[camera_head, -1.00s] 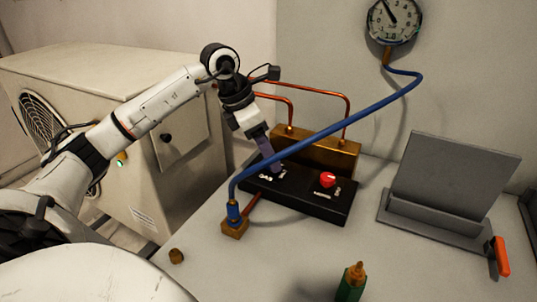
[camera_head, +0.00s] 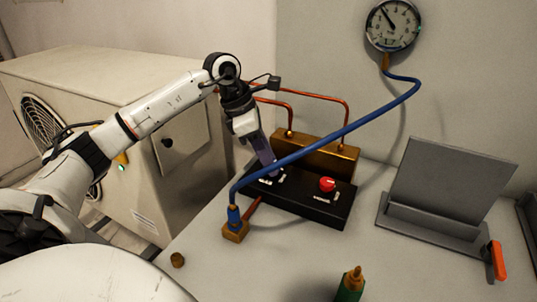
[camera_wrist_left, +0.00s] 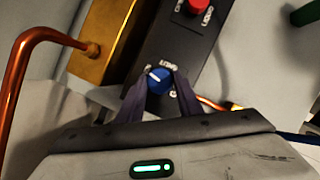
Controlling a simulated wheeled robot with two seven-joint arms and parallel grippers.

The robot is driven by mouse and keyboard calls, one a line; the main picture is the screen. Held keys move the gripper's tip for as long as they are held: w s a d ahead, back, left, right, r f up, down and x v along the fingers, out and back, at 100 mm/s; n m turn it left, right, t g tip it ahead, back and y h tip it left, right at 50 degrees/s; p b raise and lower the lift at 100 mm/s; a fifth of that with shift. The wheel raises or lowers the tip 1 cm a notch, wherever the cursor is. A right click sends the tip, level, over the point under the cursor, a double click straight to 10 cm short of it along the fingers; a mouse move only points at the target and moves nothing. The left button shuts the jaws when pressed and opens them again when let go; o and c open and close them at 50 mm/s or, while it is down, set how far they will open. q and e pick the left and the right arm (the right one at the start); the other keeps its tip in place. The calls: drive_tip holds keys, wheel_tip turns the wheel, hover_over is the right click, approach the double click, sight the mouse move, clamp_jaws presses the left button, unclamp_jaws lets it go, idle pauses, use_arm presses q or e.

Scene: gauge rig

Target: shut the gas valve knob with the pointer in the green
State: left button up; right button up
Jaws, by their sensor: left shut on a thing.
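A blue knob (camera_wrist_left: 159,80) with a white line on top sits on the black valve block (camera_head: 312,213). My left gripper (camera_wrist_left: 158,88) is shut on this knob, one finger on each side. In the head view the left gripper (camera_head: 268,173) comes down on the block's left part, and the knob is hidden. A red knob (camera_head: 327,184) stands on the right part of the block, free, and shows in the wrist view (camera_wrist_left: 197,6). The round gauge (camera_head: 392,26) on the wall has its pointer at the upper left. I cannot make out a green band.
A blue hose (camera_head: 345,131) arches over the block from the brass fitting (camera_head: 235,232) to the gauge. Copper pipes (camera_head: 318,102) rise behind from a brass block (camera_head: 330,157). A grey stand (camera_head: 450,180), an orange-handled item (camera_head: 497,260), a green bottle (camera_head: 350,285) and a brass cap (camera_head: 178,260) surround it.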

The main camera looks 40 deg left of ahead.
use_arm(q)
drive_tip(key=shift+a+r+m+h+p, duration=0.15)
drive_tip(key=shift+m+h+p, duration=0.3)
drive_tip(key=shift+m, duration=0.45)
drive_tip(key=shift+w+m+g, duration=0.1)
drive_tip(key=shift+m+g, duration=0.3)
drive_tip(key=shift+m, duration=0.3)
drive_tip(key=o, duration=1)
drive_tip(key=shift+o, duration=0.2)
drive_tip(key=v, duration=1)
drive_tip(key=shift+p, duration=0.4)
